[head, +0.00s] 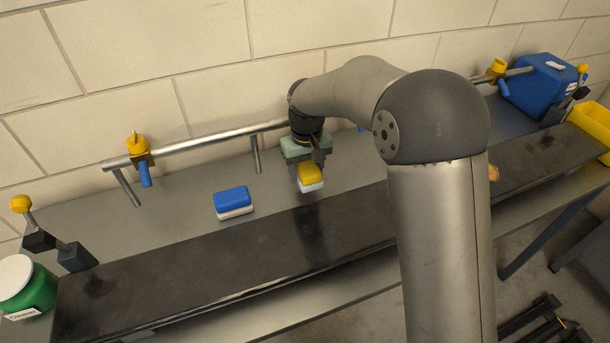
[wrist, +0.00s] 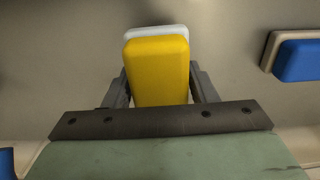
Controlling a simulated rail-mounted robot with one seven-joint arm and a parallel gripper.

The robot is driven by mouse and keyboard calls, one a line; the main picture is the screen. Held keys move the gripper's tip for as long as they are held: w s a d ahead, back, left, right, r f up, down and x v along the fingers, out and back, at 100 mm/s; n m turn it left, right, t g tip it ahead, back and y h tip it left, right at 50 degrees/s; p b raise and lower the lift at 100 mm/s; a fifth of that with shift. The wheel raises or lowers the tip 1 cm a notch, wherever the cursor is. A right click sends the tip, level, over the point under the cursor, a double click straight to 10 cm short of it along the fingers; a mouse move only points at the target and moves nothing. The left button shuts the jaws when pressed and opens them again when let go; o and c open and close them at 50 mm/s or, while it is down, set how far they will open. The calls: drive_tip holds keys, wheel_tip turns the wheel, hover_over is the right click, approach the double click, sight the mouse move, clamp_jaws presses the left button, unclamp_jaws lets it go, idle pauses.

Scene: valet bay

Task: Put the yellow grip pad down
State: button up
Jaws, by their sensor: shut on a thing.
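The yellow grip pad (head: 311,172) has a yellow top and a white underside. My gripper (head: 307,165) is shut on it, over the grey bench near the back rail. In the wrist view the yellow grip pad (wrist: 158,70) sits between the two dark fingers of my gripper (wrist: 160,88), with its white layer showing at the far edge. A dark shadow lies on the black strip in front of it. I cannot tell whether its underside is clear of the bench.
A blue and white pad (head: 233,202) lies on the bench to the left; it also shows in the wrist view (wrist: 298,62). A metal rail (head: 205,142) with yellow and blue clamps runs behind. A green tub (head: 28,290) stands far left, a blue box (head: 541,88) far right.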

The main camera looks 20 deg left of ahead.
drive_tip(key=shift+w+a+f, duration=0.25)
drive_tip(key=shift+f, duration=1.8)
drive_tip(key=shift+f, duration=0.4)
